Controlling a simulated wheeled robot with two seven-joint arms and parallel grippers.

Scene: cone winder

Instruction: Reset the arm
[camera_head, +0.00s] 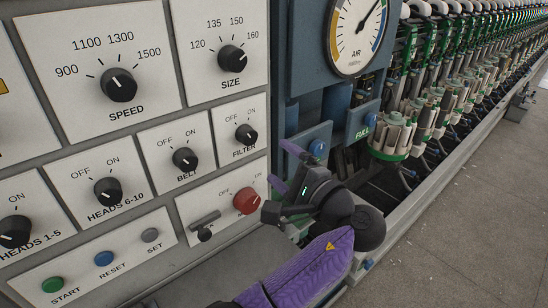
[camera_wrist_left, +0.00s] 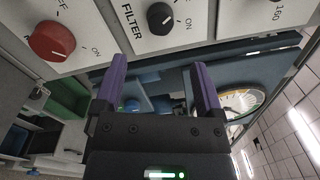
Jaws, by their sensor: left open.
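My left gripper (camera_head: 287,168) is raised beside the control panel's right edge, its two purple fingers spread and nothing between them. In the left wrist view the open fingers (camera_wrist_left: 159,78) point toward the panel edge and the blue machine body. The red knob (camera_head: 246,201) is just left of the gripper; it also shows in the left wrist view (camera_wrist_left: 52,40). A blue plate with a round blue knob (camera_head: 317,148) is behind the fingers. The blue RESET button (camera_head: 104,258) is at the panel's lower left. My right gripper is not in view.
Black dials for SPEED (camera_head: 118,85), SIZE (camera_head: 231,59) and FILTER (camera_head: 246,134) stick out from the panel. An air gauge (camera_head: 357,34) and a row of winding heads (camera_head: 390,135) are at right. The floor (camera_head: 470,220) is clear.

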